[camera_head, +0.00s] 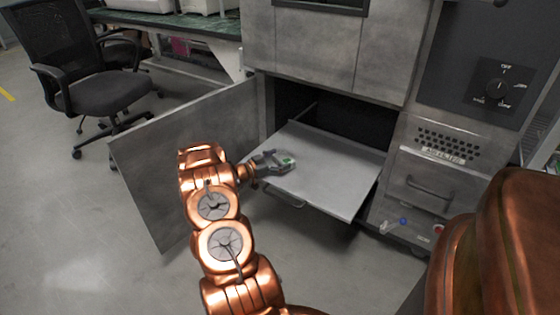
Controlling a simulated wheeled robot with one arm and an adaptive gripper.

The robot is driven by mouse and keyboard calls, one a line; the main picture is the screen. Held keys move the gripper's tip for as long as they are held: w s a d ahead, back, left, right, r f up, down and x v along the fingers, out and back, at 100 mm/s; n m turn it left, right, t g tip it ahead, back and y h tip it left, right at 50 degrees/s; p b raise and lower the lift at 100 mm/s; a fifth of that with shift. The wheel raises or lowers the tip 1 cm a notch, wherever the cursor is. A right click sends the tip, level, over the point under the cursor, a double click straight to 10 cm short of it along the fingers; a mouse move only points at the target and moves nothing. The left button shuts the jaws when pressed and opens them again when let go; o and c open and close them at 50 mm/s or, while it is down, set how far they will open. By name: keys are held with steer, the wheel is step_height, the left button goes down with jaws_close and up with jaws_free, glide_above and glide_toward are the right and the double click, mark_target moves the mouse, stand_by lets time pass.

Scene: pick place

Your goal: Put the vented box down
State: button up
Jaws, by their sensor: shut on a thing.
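My gripper (276,161) is at the end of my copper-coloured arm, over the left part of a pulled-out grey shelf (335,175). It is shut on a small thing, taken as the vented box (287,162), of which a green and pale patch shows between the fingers. The fingers hide most of it, and its vents cannot be made out. The gripper is low over the shelf; whether the box touches the surface cannot be told.
The shelf extends from a dark cabinet opening (350,118). An open grey door (190,140) stands left of it, close to my arm. A control panel with a knob (497,88) and a handled drawer (430,187) are right. A black office chair (95,85) stands far left. The shelf's right part is bare.

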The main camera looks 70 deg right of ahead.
steer(key=o, duration=1)
steer(key=shift+f, duration=0.15)
steer(key=p+v, duration=0.4)
steer(key=v, duration=0.8)
steer(key=shift+r, duration=0.25)
